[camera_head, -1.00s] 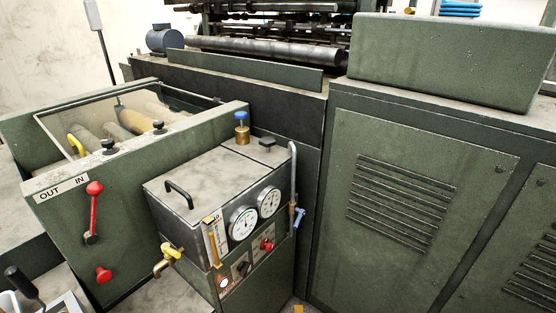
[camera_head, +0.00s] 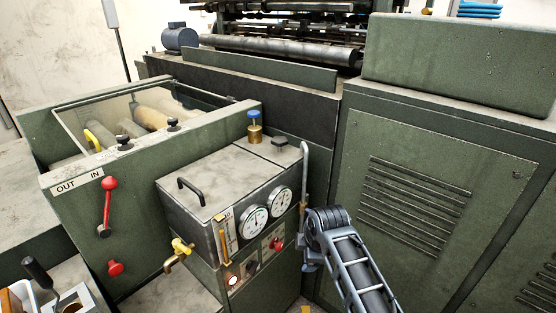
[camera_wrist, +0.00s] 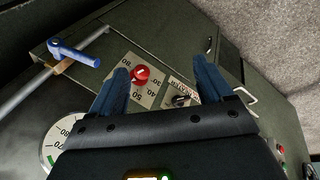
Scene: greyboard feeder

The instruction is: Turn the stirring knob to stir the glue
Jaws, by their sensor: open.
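The control panel on the grey-topped glue box (camera_head: 230,180) carries a red knob (camera_head: 276,244) and a black knob (camera_head: 252,266). In the wrist view the red knob (camera_wrist: 140,74) sits on a numbered dial plate. The black knob (camera_wrist: 181,99) sits on a lettered plate whose word I cannot read, so I cannot tell for sure which knob is for stirring. My gripper (camera_wrist: 161,66) is open and empty, with its two blue fingers pointing at the panel. The red knob shows near the left finger and the black knob near the right finger. My arm stands at the panel's right in the head view.
A pipe with a blue valve handle (camera_wrist: 75,53) runs beside the panel. Round gauges (camera_head: 255,220) sit above the knobs, with a lit lamp (camera_head: 232,281) at lower left. A brass tap with yellow handle (camera_head: 179,252) juts out left. The green cabinet (camera_head: 405,200) stands right.

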